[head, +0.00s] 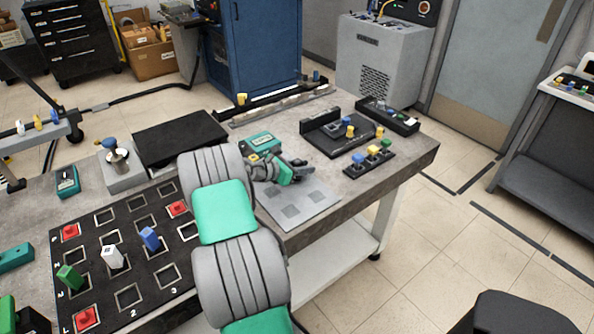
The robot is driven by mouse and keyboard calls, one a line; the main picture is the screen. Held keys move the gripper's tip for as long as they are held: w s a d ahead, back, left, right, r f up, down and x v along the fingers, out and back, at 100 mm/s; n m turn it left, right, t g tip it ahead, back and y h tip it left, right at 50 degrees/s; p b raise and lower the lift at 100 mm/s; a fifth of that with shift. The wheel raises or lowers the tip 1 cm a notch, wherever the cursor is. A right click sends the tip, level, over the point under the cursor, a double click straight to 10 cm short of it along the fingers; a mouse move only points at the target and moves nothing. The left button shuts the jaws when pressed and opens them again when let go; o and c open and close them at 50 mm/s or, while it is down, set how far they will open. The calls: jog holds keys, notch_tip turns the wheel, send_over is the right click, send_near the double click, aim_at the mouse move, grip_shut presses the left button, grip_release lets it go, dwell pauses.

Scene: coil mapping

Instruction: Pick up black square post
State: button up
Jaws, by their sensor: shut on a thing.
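My gripper (297,166) is low over the table, just behind a light grey plate with darker square patches (312,198). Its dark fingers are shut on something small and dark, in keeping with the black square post. The post's outline is mostly hidden by the fingers and blends with them, so I cannot tell whether it touches the table.
A black board (158,282) with square holes holds red, green, white and blue pieces at front left. A black fixture (345,138) and a strip of coloured pegs (369,163) stand to the right. A black flat panel (178,137) lies behind. The table's front edge is near.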

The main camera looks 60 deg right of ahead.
grip_shut()
